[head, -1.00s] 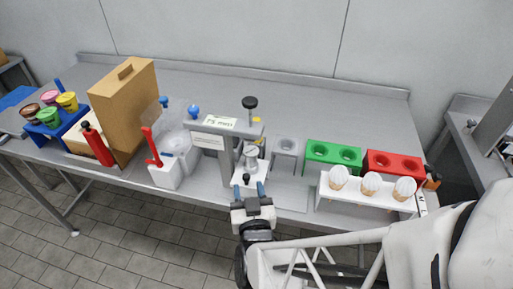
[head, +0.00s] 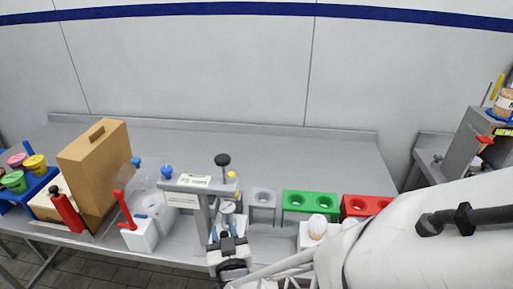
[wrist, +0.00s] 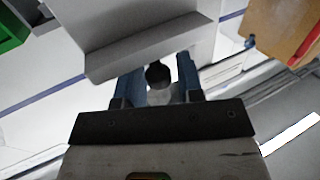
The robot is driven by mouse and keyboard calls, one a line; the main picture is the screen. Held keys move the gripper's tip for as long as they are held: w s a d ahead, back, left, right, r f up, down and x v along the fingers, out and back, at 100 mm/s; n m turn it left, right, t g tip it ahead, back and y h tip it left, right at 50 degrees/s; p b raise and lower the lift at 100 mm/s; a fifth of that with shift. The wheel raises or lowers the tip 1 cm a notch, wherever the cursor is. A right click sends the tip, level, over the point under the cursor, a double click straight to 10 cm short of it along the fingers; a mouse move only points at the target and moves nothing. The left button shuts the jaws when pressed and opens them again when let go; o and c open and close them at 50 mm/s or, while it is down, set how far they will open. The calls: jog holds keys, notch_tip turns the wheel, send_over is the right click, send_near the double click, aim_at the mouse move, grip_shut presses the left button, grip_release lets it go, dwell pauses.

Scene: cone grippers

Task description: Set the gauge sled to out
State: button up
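The press stand (head: 203,210) is a grey frame with a small label on top, at the front middle of the table. A round-faced gauge (head: 227,208) sits beneath its crossbar, on what looks like the sled; the sled's body is mostly hidden by my gripper and the stand. My gripper (head: 225,233) is at the stand's front, its blue fingers pointing toward it. In the wrist view, a dark round knob (wrist: 158,75) lies between the two blue fingers, which stand apart with a slim gap on the right. The sled's position marks do not show.
A grey holder (head: 262,197), a green two-hole holder (head: 311,200) and a red holder (head: 366,204) stand right of the press. A white box with a red lever (head: 140,234) and a tan case (head: 95,165) are left. The table behind is clear.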

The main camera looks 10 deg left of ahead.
grip_shut()
jog(key=shift+d, duration=0.1)
jog(key=d, duration=1.2)
dwell(0.6)
jog(key=shift+d, duration=0.15)
jog(key=shift+o, duration=1.4)
grip_release()
jog(key=shift+s, duration=0.15)
jog(key=v, duration=0.7)
